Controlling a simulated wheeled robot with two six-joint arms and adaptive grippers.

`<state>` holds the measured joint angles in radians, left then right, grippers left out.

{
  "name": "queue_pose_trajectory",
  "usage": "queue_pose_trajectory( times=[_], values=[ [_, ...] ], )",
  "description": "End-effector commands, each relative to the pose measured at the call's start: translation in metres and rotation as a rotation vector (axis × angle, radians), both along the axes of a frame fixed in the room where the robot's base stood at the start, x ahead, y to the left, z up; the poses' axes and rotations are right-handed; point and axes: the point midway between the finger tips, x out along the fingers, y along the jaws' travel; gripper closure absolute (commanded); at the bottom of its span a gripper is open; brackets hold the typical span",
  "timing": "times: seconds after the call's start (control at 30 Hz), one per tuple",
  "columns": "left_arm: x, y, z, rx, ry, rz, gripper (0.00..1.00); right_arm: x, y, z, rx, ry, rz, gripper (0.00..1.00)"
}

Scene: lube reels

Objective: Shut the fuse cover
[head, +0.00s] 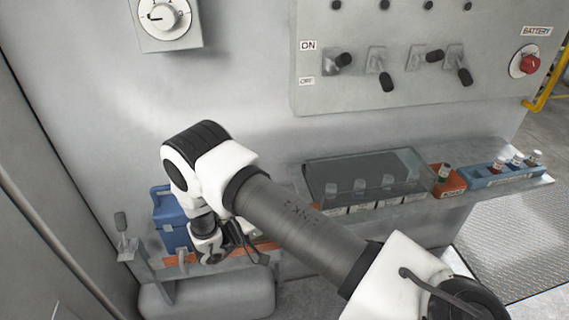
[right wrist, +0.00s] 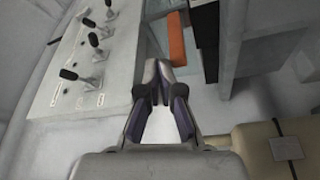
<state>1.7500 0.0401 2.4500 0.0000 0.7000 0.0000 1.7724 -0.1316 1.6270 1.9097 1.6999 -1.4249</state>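The fuse cover (head: 362,168) is a see-through dark panel on the shelf below the switch board. Several fuses (head: 388,184) show through it. It appears lowered over them, but I cannot tell whether it is fully shut. My right arm crosses in front of its left end. My right gripper (head: 212,250) is to the left of the cover, low near the blue container, partly hidden by its own wrist. In the right wrist view its fingertips (right wrist: 158,70) meet, with nothing seen between them. My left gripper is not in view.
A blue container (head: 172,215) stands left of my right wrist. An orange strip (head: 180,259) runs along the shelf there. An orange box (head: 446,181) and a blue rack (head: 500,174) with several vials stand right of the cover. The switch board (head: 430,85) is above.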

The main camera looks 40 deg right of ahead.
Motion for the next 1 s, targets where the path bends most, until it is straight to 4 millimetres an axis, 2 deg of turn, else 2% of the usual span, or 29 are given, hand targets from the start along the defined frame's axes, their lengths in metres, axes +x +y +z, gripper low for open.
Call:
queue_pose_trajectory(
  times=[0.03,0.47,0.57,0.9,1.0],
  values=[
    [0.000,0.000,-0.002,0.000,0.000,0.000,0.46,-0.004,0.000,-0.009,0.014,0.007,-0.006,1.00],
    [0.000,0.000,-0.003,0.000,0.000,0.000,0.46,-0.003,0.006,-0.010,0.012,0.008,-0.006,1.00],
    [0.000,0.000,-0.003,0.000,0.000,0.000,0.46,0.001,0.021,-0.011,0.011,0.006,-0.001,1.00],
    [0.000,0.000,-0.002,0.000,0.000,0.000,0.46,0.021,0.101,-0.013,0.000,-0.001,0.001,1.00],
    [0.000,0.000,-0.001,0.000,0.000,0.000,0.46,0.024,0.114,-0.013,-0.002,-0.002,0.000,1.00]
  ],
)
